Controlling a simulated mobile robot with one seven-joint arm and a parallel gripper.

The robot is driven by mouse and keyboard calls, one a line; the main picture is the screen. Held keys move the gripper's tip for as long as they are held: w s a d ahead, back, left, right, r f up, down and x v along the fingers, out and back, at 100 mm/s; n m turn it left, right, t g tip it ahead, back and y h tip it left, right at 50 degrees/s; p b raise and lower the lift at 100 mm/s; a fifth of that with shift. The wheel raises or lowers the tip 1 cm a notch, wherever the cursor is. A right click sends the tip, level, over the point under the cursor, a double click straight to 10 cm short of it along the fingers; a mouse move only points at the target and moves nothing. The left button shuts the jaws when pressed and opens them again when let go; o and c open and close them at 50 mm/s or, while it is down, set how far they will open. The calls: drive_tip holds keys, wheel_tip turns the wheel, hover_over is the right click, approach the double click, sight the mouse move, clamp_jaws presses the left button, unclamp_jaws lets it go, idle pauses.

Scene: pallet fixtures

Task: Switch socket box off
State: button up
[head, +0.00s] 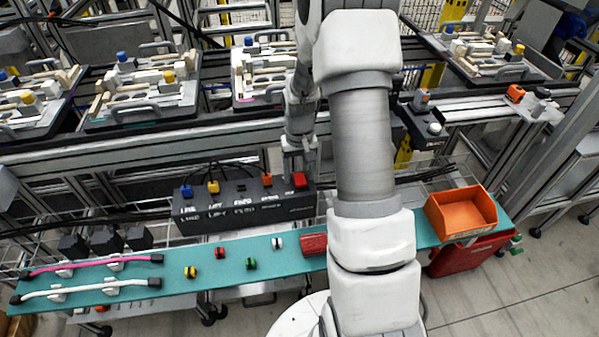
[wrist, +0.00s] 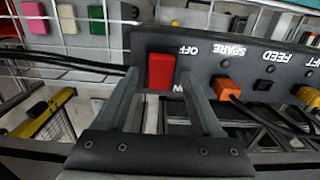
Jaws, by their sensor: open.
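The dark grey socket box (head: 245,212) lies on the rack behind the teal shelf in the head view, with blue, yellow and orange plugs along its top. Its red switch (head: 300,180) is at the right end. In the wrist view the red switch (wrist: 161,71) sits on the box (wrist: 215,72) between the upside-down OFF label and a partly hidden ON label. My gripper (wrist: 160,82) is open, with one finger on each side of the red switch. I cannot tell whether the fingers touch it. In the head view my gripper (head: 298,163) is just above the switch, partly hidden by my arm.
An orange plug (wrist: 229,90) with a black cable is close beside the right finger. The teal shelf (head: 220,284) carries small coloured parts and two cables. An orange bin (head: 462,212) stands at its right end. Fixture trays (head: 140,100) line the back.

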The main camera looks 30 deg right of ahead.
wheel_tip(320, 180, up, 18)
drive_tip(key=p, duration=0.3)
drive_tip(key=shift+f, duration=0.25)
drive_tip(key=shift+p, duration=0.3)
wheel_tip(320, 180, up, 8)
drive_tip(key=t+p, duration=0.1)
drive_tip(key=p, duration=0.1)
hover_over(299, 177)
drive_tip(key=s+a, duration=0.3)
drive_tip(key=a, duration=0.1)
drive_tip(key=s+a+r+n+t+p, duration=0.1)
drive_tip(key=s+a+r+t+p, duration=0.1)
drive_tip(key=s+r, duration=0.5)
drive_tip(key=s+a+r+n+t+p, duration=0.2)
drive_tip(key=s+a+r+p, duration=0.2)
drive_tip(key=s+a+r, duration=0.3)
drive_tip(key=s, duration=0.3)
drive_tip(key=shift+s+t, duration=0.3)
